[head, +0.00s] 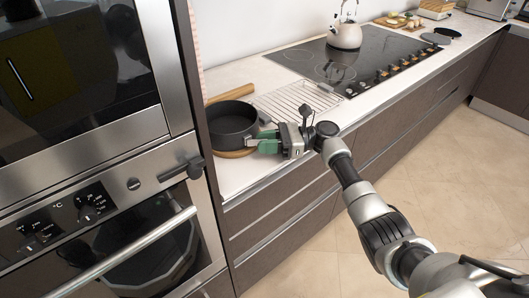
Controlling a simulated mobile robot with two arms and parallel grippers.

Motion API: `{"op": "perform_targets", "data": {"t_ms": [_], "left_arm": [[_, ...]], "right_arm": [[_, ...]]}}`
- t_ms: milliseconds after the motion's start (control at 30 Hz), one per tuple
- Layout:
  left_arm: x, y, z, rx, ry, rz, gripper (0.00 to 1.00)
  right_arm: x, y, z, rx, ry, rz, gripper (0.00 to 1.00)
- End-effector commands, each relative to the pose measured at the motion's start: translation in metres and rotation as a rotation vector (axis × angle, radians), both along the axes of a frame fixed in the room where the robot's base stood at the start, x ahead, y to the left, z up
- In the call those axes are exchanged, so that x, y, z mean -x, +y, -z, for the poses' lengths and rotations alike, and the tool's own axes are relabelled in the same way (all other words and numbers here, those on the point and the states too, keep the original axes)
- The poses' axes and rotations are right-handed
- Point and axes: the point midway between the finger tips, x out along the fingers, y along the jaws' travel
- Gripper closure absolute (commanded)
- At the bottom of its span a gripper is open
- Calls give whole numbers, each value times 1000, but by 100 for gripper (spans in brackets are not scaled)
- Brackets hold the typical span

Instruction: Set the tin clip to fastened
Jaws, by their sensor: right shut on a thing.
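A dark round tin (228,118) stands on a round wooden board (234,154) at the near-left end of the white counter. My right gripper (262,141), with green fingers, reaches in from the right and is shut at the tin's right side. It seems to hold the tin's clip, but the fingers hide the clip, so I cannot tell its position. My left gripper is not in view.
A wooden rolling pin (231,94) lies behind the tin. A wire rack (297,98) is to its right. A black cooktop (360,62) with a kettle (345,32) lies beyond. Stacked ovens (95,150) stand close on the left.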

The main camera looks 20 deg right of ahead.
Motion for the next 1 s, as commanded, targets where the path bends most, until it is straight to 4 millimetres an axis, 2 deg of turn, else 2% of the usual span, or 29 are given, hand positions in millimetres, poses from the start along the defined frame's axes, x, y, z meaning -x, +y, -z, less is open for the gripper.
{"op": "perform_targets", "data": {"t_ms": [33, 200, 667, 700, 800, 1000], "left_arm": [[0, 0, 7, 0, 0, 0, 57], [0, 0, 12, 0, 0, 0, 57], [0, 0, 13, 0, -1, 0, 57], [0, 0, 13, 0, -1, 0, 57], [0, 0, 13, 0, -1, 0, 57], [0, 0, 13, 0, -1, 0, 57]], "right_arm": [[-1, -1, 4, 1, 1, -16, 98], [-2, -1, 2, 1, 2, -56, 98], [-2, -1, 1, 2, 2, -71, 98], [-2, -1, 1, 1, 2, -70, 72], [-2, -1, 1, 1, 2, -70, 57], [-3, -1, 0, 1, 1, -69, 55]]}}
